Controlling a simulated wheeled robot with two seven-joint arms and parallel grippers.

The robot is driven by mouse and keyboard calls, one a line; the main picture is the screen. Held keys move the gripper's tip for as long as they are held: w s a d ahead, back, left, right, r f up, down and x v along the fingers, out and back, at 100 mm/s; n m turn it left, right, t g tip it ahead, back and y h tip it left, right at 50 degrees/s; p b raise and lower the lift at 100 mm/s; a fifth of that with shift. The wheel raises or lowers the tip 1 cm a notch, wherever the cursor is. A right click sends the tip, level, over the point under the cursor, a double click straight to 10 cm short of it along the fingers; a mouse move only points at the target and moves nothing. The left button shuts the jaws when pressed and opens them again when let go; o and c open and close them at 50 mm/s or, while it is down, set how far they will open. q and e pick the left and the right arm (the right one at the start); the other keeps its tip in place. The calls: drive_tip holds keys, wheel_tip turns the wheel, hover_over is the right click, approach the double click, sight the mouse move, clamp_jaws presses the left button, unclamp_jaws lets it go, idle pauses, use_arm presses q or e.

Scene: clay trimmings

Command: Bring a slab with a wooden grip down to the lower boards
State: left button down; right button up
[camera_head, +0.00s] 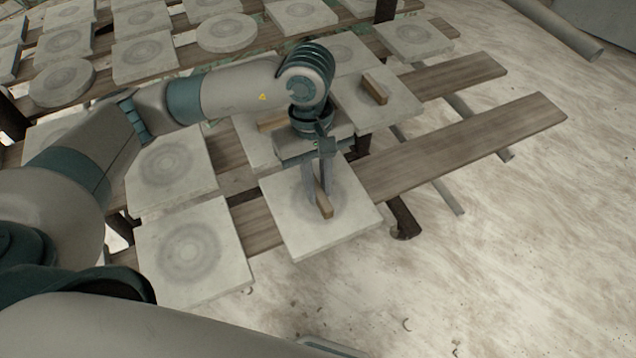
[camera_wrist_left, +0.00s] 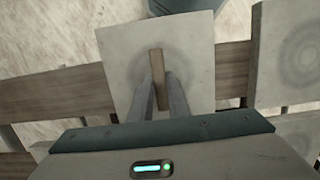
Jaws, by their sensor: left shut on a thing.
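A square pale slab (camera_head: 345,228) with a wooden grip (camera_head: 323,205) across its ring-marked middle is at the near end of the lower boards (camera_head: 470,145). My left gripper (camera_head: 318,195) is shut on the grip from above. In the left wrist view the same slab (camera_wrist_left: 120,70) fills the upper middle, and its wooden grip (camera_wrist_left: 157,65) stands between the fingertips. The slab looks about level over the boards; I cannot tell whether it touches them. Another slab with a wooden grip (camera_head: 374,89) lies on the upper boards behind. My right gripper is not clearly in view.
Two plain slabs (camera_head: 193,250) (camera_head: 170,170) lie on the lower boards to the left. More square and round slabs (camera_head: 227,33) cover the upper boards. The right ends of the lower boards are bare. Pale, stained ground lies to the right.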

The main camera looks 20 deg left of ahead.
use_arm(q)
drive_tip(key=c, duration=1.6)
unclamp_jaws()
